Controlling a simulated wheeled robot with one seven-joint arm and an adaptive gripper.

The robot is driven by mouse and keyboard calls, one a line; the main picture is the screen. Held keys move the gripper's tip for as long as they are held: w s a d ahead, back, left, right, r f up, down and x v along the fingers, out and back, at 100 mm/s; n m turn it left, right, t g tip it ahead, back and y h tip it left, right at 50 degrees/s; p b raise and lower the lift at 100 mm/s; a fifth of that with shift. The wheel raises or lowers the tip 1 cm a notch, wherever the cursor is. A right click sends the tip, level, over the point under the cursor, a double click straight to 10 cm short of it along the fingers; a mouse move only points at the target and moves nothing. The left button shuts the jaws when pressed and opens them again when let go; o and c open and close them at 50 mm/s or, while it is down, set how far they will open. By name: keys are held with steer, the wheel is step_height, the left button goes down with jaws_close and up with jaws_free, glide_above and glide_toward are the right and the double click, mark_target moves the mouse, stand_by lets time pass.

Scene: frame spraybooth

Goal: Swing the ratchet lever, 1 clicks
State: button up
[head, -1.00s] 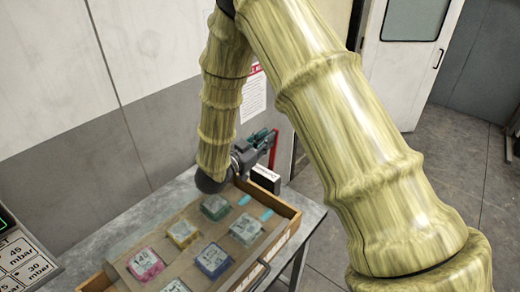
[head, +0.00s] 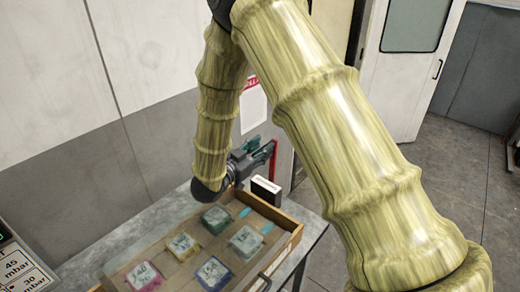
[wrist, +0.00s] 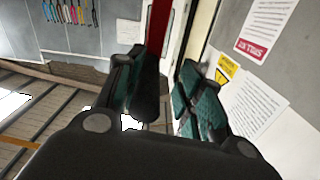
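The ratchet lever appears as a red upright bar (head: 273,160) by the wall at the far end of the bench in the head view. My gripper (head: 256,146) is beside it, on its left, with its teal-padded fingers pointing towards the wall. In the wrist view the red bar (wrist: 158,26) comes down from the top edge, and its lower part is hidden behind the left finger. My gripper (wrist: 166,95) is open there, with a gap between the fingers and nothing clearly held. I cannot tell whether a finger touches the bar. The lever's pivot is hidden.
A wooden tray (head: 290,208) with several coloured, labelled blocks lies on the metal bench (head: 90,250). A small black-and-white box (head: 266,190) stands near the tray's far corner. The wall is close behind my gripper. Open floor (head: 472,175) lies to the right.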

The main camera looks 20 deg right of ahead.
steer(key=shift+s+a+f, duration=0.15)
steer(key=shift+s+f, duration=0.05)
steer(key=shift+f, duration=0.1)
steer(key=shift+s+a+f, duration=0.15)
steer(key=shift+s+a, duration=0.1)
steer(key=shift+a, duration=0.05)
steer(key=v, duration=1)
steer(key=shift+a+r, duration=0.4)
steer(key=shift+a, duration=0.1)
stand_by(0.5)
